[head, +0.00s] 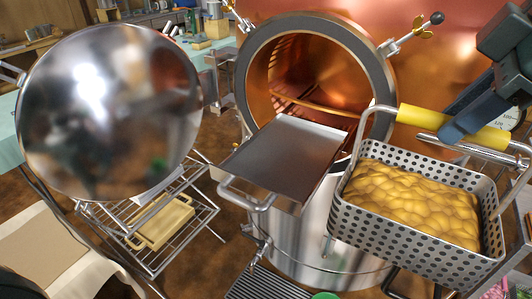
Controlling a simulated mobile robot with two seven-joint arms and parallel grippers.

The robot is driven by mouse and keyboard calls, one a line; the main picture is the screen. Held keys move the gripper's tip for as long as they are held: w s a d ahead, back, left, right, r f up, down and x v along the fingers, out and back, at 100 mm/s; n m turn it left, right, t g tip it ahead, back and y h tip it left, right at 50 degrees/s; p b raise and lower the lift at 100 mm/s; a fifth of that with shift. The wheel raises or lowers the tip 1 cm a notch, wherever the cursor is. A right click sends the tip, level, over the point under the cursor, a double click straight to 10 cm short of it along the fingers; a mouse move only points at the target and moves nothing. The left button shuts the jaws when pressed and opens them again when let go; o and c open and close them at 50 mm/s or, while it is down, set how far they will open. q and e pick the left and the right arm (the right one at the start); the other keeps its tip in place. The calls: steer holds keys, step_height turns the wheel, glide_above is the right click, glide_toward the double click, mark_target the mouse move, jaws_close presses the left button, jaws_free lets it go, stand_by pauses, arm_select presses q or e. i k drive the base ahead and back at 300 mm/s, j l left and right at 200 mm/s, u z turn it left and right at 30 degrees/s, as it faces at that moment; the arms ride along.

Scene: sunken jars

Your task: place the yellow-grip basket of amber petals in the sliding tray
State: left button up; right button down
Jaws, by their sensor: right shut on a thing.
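The perforated metal basket (408,247) is full of amber petals (415,198) and hangs level at the right. My right gripper (460,130) is shut on its yellow grip (425,121), above the basket's far side. The sliding tray (283,157) is a flat, empty metal tray with a front handle (245,198). It sticks out of the round opening of a copper vessel (325,85). The basket is to the right of the tray and nearer to me; its left rim comes close to the tray's right edge in the picture. My left gripper is not in view.
The round polished door (108,110) stands open at the left. Below it is a wire rack (185,235) holding a yellowish tray (162,222). A steel drum (305,235) stands under the sliding tray. A dark grate (265,285) lies at the bottom. The space above the tray is clear.

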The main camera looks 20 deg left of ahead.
mark_target(278, 165)
steer(key=i+j, duration=0.2)
steer(key=j, duration=0.2)
steer(key=i+j, duration=0.45)
steer(key=j, duration=0.3)
